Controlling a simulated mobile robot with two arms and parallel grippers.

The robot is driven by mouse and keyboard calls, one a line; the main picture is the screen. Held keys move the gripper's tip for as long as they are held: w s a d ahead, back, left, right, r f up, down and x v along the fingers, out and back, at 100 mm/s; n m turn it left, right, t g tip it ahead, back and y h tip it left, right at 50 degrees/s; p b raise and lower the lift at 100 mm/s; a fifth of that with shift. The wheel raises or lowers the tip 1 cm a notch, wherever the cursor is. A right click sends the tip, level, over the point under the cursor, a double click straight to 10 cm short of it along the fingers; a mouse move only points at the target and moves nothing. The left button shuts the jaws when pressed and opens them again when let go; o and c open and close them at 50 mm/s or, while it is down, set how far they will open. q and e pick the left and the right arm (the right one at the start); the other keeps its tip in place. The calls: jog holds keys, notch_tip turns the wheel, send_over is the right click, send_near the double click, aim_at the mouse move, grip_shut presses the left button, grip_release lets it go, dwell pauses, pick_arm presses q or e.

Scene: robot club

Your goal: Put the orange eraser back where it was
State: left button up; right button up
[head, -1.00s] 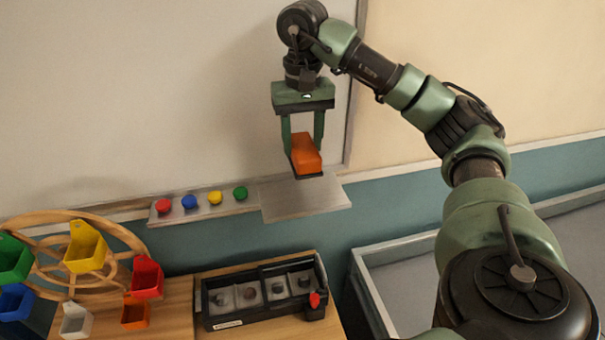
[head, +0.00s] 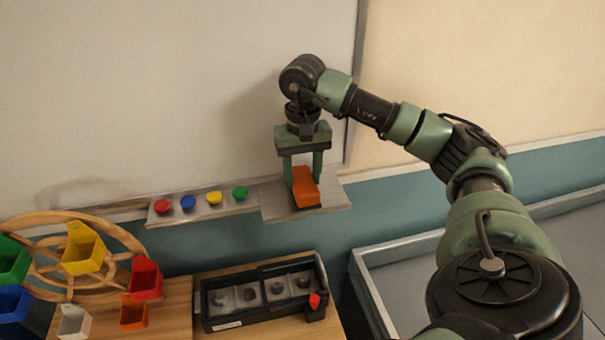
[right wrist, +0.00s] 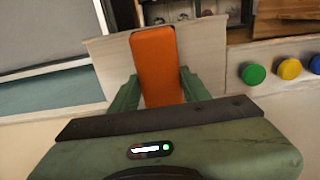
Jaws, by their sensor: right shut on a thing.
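The orange eraser (head: 305,186) is between the fingers of my right gripper (head: 303,178), which is shut on it. The eraser has a dark underside and is low over the wider plate (head: 276,205) of the whiteboard ledge, near its right part. I cannot tell whether it touches the plate. In the right wrist view the eraser (right wrist: 158,65) shows between the two green fingers (right wrist: 155,90), with the pale plate (right wrist: 112,62) behind it. My left gripper is not in view.
Red, blue, yellow and green (head: 240,193) round magnets sit on the narrow ledge to the left. Below are a black box with compartments (head: 262,293) and a wooden wheel with coloured bins (head: 84,248). A grey tray-like surface (head: 400,262) lies at lower right. The plate's left part is clear.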

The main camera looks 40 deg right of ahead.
aim_at(302, 177)
jog(key=o, duration=1.2)
notch_tip(302, 177, up, 5)
jog(key=shift+r+b, duration=0.1)
jog(key=shift+b, duration=0.25)
notch_tip(302, 177, up, 7)
jog(key=p, duration=0.2)
jog(key=shift+s+a, duration=0.1)
